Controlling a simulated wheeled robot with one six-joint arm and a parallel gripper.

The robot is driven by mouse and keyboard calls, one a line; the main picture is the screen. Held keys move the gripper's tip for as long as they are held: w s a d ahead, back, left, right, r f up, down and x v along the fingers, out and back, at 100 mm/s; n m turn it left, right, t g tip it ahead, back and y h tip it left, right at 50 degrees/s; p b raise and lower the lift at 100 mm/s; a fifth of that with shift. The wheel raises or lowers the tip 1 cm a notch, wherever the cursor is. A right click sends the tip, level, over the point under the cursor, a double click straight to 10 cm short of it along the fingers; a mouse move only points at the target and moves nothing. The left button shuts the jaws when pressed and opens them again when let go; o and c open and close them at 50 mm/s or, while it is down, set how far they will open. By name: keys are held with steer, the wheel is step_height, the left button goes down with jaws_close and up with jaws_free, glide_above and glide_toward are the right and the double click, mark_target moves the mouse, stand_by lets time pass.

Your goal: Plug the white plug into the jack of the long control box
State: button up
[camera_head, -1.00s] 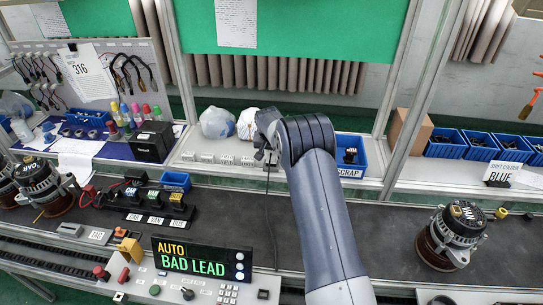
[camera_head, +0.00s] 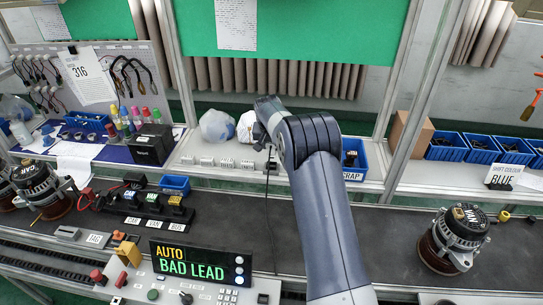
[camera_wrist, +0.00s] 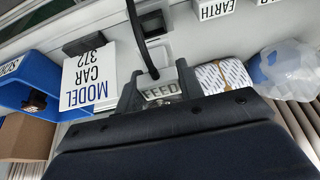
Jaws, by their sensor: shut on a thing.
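My gripper (camera_wrist: 160,90) is shut at the bottom centre of the wrist view, with a black cable (camera_wrist: 141,38) running into its jaws. A white piece marked FEED (camera_wrist: 160,91) shows between the fingers; I cannot tell whether it is the plug or a label behind it. In the head view my gripper (camera_head: 268,147) is over the back shelf, mostly hidden by my arm. The cable (camera_head: 268,215) hangs from there to the front. The long control box (camera_head: 205,291), with buttons and a BAD LEAD display (camera_head: 200,263), is at the front; I cannot make out its jack.
A dark block (camera_wrist: 88,43) and a MODEL CAR 372 card (camera_wrist: 88,78) are left of the gripper. A blue scrap bin (camera_head: 354,173) stands on the shelf. A connector rack (camera_head: 148,212) and an alternator (camera_head: 455,238) sit on the dark belt. The belt's middle right is clear.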

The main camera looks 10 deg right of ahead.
step_height(320, 180, up, 5)
steer(key=shift+r, duration=0.2)
steer(key=shift+r+p, duration=1.3)
steer(key=shift+r, duration=0.5)
